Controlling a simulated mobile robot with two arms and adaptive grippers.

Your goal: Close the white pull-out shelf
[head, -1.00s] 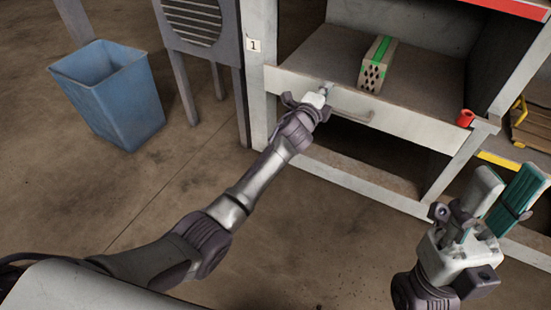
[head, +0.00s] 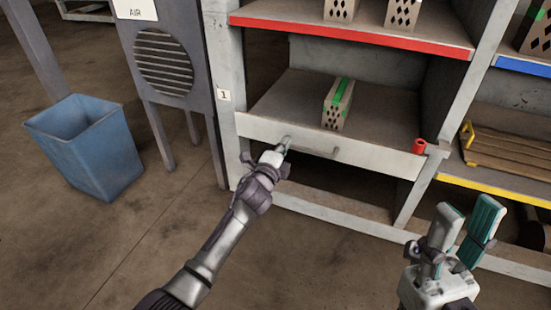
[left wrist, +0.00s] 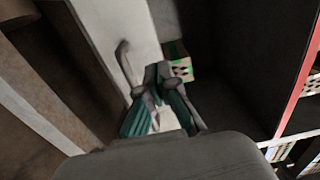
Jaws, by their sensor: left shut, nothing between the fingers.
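The white pull-out shelf (head: 370,157) has a white front panel with a grey bar handle (head: 313,150). A hollow brick with a green stripe (head: 337,104) stands on its grey deck. My left gripper (head: 284,146) is shut and empty at the front panel, near the left end of the handle; I cannot tell whether it touches. In the left wrist view, its fingers (left wrist: 160,108) are beside the handle (left wrist: 128,68), with the brick (left wrist: 179,65) beyond. My right gripper (head: 462,235) is open and empty, in front of the rack at lower right.
A red cylinder (head: 419,146) sits at the right end of the shelf front. Above is a red-edged shelf (head: 350,36) with bricks. A blue bin (head: 88,150) and a grey vented unit (head: 166,62) stand left. The floor in front is clear.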

